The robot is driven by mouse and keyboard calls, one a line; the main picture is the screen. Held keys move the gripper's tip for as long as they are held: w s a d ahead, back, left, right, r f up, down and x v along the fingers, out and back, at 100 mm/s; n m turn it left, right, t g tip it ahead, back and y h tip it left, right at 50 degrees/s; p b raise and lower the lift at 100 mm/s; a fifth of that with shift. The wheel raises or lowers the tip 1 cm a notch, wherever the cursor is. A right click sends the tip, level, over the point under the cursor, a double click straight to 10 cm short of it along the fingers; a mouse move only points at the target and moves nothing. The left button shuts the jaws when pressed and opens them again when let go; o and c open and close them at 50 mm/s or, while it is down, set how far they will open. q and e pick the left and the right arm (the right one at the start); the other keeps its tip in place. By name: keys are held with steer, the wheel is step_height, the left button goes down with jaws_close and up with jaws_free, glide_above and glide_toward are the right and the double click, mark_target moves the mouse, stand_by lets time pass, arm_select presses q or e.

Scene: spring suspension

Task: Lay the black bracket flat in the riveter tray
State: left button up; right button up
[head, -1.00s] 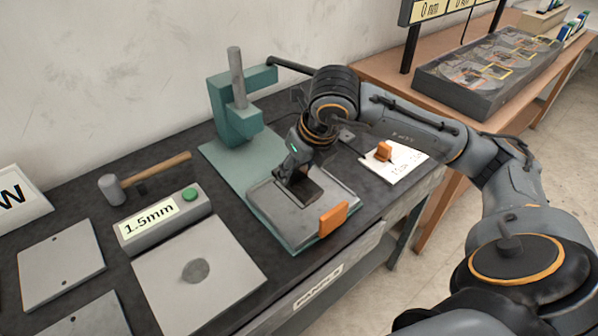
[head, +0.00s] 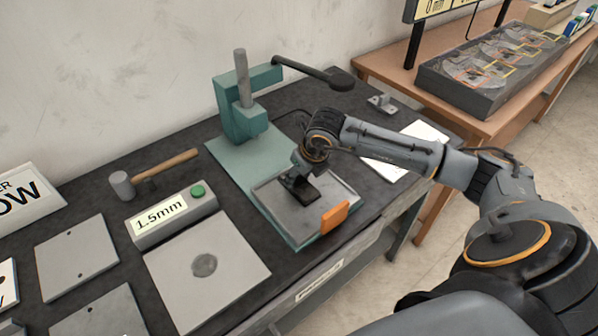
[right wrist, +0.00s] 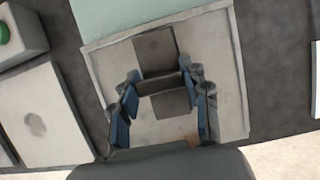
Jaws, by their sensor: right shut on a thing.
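The black bracket (head: 301,191) is at the riveter tray (head: 277,203), a shallow grey tray with an orange block (head: 334,217) on its front right edge. My right gripper (head: 297,172) is shut on the bracket from above. In the right wrist view, the dark bracket (right wrist: 155,50) shows between and beyond the fingers of the gripper (right wrist: 161,80), inside the outline of the tray (right wrist: 222,60). The bracket looks low over the tray floor; I cannot tell whether it touches or lies fully flat. My left gripper is not in view.
The green riveter (head: 240,115) with its lever (head: 325,75) stands behind the tray. A hammer (head: 150,177), a 1.5mm box (head: 165,215) and grey plates (head: 205,270) lie to the left. A white sheet (head: 405,150) and a small metal bracket (head: 382,104) lie to the right.

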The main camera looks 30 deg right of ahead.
steer(key=shift+f, duration=0.15)
steer(key=o, duration=1.4)
steer(key=shift+r, duration=0.3)
steer(key=shift+b+v, duration=1.25)
steer(key=shift+v, duration=4.65)
